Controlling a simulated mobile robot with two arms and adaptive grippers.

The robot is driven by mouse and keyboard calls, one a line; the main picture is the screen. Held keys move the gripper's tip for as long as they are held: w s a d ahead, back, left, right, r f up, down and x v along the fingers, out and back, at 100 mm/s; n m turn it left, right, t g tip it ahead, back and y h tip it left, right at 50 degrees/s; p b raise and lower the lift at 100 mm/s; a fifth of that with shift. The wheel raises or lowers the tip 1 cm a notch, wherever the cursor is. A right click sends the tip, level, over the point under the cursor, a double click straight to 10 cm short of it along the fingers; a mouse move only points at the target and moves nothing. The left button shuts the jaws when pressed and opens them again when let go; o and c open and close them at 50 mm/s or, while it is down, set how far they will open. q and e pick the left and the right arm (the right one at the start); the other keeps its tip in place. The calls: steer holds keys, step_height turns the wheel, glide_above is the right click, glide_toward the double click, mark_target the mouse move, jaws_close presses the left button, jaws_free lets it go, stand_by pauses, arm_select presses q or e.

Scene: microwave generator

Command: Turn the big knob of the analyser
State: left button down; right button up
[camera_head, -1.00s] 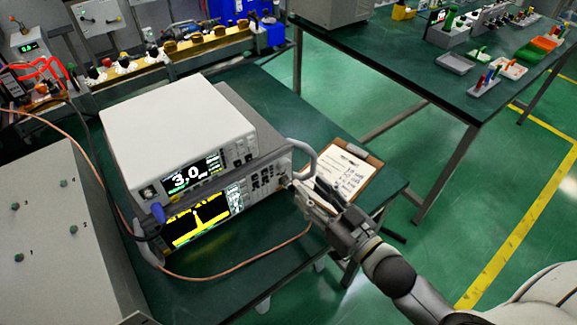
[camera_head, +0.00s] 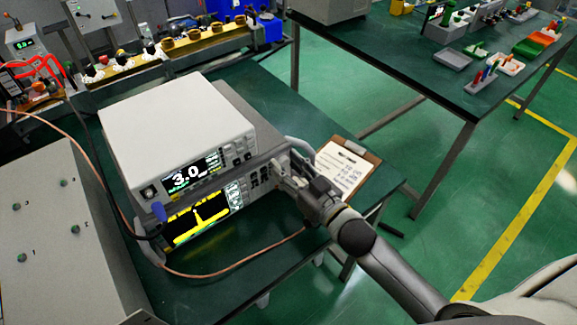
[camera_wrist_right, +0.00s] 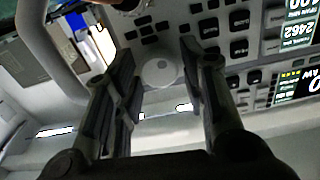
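The analyser (camera_head: 200,220) is the lower instrument on the green table, with a yellow trace on its screen. Its big knob shows in the right wrist view (camera_wrist_right: 160,72) as a pale round disc on the front panel. My right gripper (camera_head: 284,181) is at the right end of that panel and hides the knob in the head view. In the right wrist view my right gripper (camera_wrist_right: 158,75) is open, with one finger on each side of the knob and visible gaps between. My left gripper is not in view.
A white instrument (camera_head: 175,125) reading 3.0 sits on top of the analyser. A grey handle (camera_head: 303,150) and a clipboard (camera_head: 345,168) are close to my right gripper. A copper-coloured cable (camera_head: 245,263) runs in front. Free table lies before the analyser.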

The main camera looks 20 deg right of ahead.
steer(key=c, duration=0.8)
steer(key=shift+o, duration=0.2)
steer(key=shift+r+n+p, duration=0.15)
steer(key=shift+n+p, duration=0.35)
steer(key=shift+n, duration=0.2)
steer(key=shift+n+p, duration=0.4)
steer(key=shift+n, duration=0.9)
steer(key=o, duration=0.8)
steer(key=shift+c, duration=0.2)
steer(key=shift+s, duration=0.15)
steer(key=shift+s+d+f, duration=0.15)
steer(key=shift+s+f, duration=0.05)
steer(key=shift+s, duration=0.1)
steer(key=v, duration=1.1)
